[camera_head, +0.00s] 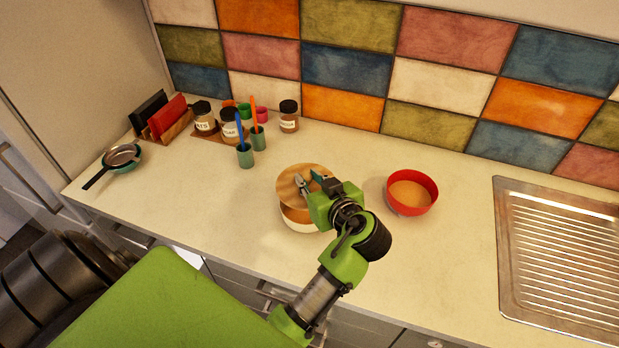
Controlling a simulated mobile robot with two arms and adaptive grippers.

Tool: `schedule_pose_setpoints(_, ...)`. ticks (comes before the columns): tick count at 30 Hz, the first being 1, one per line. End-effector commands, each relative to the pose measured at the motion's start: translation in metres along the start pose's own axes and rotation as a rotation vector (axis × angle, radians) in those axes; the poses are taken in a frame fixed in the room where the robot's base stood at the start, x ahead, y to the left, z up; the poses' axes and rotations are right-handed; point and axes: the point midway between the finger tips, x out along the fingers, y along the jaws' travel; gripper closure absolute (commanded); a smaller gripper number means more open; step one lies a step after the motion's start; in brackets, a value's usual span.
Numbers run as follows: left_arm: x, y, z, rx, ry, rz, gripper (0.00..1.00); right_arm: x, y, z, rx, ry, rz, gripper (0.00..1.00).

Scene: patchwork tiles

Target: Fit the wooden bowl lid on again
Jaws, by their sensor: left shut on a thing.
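The round wooden lid (288,190) is at the middle of the counter, in the head view. My left gripper (309,184) is over its top and shut on it, probably at a knob that the fingers hide. The bowl (296,225) is directly below the lid, with a wooden upper band and a pale lower part. The lid covers its opening from this angle. I cannot tell whether the lid touches the rim or hangs just above it. My wrist hides the right side of the bowl. My right gripper is not in view.
A red bowl (428,203) with a tan inside stands to the right. Cups with utensils (246,157), spice jars (289,117) and a rack (168,120) stand behind left. A small pan (121,157) is far left, a metal drainboard (560,262) right. The counter's front left is clear.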

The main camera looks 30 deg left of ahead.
Motion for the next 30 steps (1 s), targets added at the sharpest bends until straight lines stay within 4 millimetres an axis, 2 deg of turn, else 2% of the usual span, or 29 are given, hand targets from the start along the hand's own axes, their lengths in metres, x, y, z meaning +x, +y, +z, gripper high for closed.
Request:
schedule_pose_setpoints(9, 0.013, 0.000, 0.031, 0.001, 0.001, 0.001, 1.00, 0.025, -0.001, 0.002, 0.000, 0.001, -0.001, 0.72)
schedule_pose_setpoints(15, 0.018, 0.000, 0.043, 0.002, 0.000, 0.001, 1.00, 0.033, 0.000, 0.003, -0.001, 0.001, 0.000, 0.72)
schedule_pose_setpoints(30, 0.018, 0.000, 0.044, 0.001, 0.000, 0.000, 1.00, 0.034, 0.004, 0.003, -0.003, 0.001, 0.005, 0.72)
